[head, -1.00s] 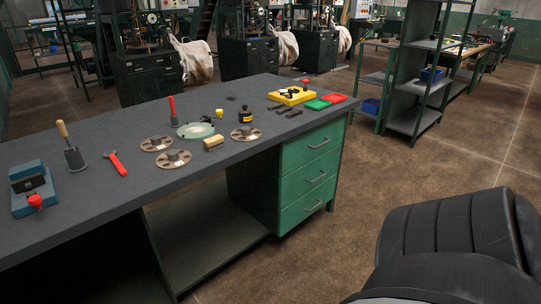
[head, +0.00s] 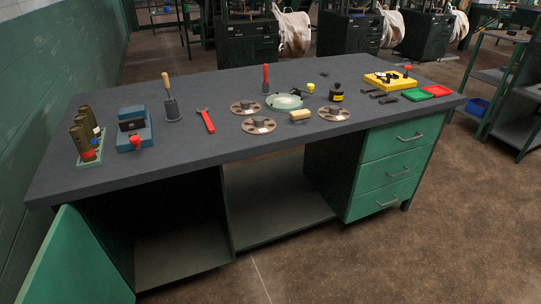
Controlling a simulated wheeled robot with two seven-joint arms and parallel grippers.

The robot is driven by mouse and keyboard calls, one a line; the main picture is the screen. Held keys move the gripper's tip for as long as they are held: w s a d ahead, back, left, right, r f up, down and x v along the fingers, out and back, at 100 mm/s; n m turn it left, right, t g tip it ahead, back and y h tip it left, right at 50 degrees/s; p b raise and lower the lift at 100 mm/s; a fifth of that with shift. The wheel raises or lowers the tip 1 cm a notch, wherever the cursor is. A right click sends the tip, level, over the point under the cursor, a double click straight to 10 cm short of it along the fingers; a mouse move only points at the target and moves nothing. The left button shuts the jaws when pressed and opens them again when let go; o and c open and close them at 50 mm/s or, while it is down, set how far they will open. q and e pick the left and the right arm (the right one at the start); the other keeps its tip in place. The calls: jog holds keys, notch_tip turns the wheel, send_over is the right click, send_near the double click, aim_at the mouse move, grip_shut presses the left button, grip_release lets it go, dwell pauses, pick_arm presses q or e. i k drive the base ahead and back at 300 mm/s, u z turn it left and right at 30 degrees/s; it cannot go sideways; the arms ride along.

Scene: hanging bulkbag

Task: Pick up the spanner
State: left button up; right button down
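A red-handled tool with a grey head (head: 206,121), which looks like the spanner, lies flat on the dark grey workbench top (head: 240,165). It is left of the middle, between an upright wooden-handled tool (head: 171,103) and a reel-like disc (head: 258,125). Nothing covers it. Several small dark tools (head: 378,95) lie at the right, too small to identify surely. Neither of my grippers shows in the head view.
A blue vice-like block (head: 135,128) and a rack of olive cylinders (head: 87,137) stand at the left. A green door (head: 75,262) hangs open below. Green drawers (head: 395,168) are at the right. Bare bench top lies along the front edge; open floor lies before it.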

aim_at(211, 127)
jog(key=z, duration=1.25)
jog(key=i, duration=2.1)
jog(key=u, duration=3)
